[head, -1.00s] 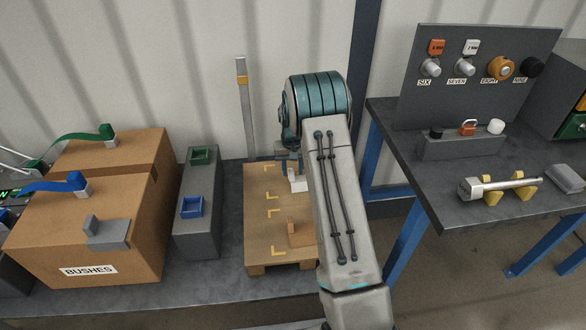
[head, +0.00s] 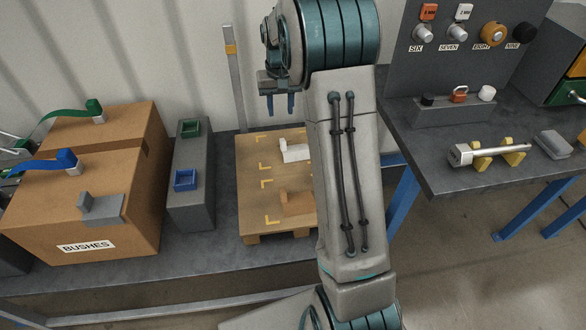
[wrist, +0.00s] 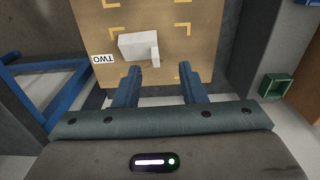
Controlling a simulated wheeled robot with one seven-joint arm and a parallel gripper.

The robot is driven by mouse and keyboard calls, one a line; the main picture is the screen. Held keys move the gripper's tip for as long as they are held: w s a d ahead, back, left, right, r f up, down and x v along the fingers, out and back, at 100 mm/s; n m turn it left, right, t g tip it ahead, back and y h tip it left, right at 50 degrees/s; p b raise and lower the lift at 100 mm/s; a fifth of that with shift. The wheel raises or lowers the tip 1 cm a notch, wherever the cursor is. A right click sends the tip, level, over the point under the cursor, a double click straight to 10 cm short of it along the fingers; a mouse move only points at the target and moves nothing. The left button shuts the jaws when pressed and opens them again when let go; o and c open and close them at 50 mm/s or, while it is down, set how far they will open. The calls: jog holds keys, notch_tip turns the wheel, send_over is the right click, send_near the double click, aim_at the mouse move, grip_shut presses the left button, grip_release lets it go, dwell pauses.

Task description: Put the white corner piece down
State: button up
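The white corner piece (head: 294,151) rests on the wooden pallet board (head: 250,190), toward its back part. In the wrist view the white corner piece (wrist: 140,47) lies on the board beside the label TWO, between yellow corner marks. My gripper (head: 280,104) is raised above the board, fingers pointing down. In the wrist view its two blue fingers (wrist: 160,82) are spread apart with nothing between them, and the white piece is beyond the tips. My arm hides the right side of the board in the head view.
A tan corner piece (head: 297,203) sits nearer the board's front. Left stand a grey block with green (head: 190,128) and blue (head: 185,179) sockets and cardboard boxes (head: 120,215). A dark workbench (head: 440,172) with a coupler panel is at right.

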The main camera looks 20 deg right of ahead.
jog(key=s+a+r+n+t, duration=0.1)
jog(key=s+a+r, duration=0.2)
jog(key=s, duration=0.5)
jog(key=s+a+r, duration=0.2)
jog(key=s+r, duration=0.2)
jog(key=s, duration=0.4)
jog(key=s+a+f+n, duration=0.1)
jog(key=s+a+f, duration=0.1)
jog(key=s, duration=1.2)
jog(key=shift+s+a+t, duration=0.15)
jog(key=shift+a+t, duration=0.15)
notch_tip(320, 180, up, 9)
jog(key=p, duration=0.8)
jog(key=shift+d+t, duration=0.2)
jog(key=shift+t, duration=0.2)
jog(key=shift+f, duration=0.1)
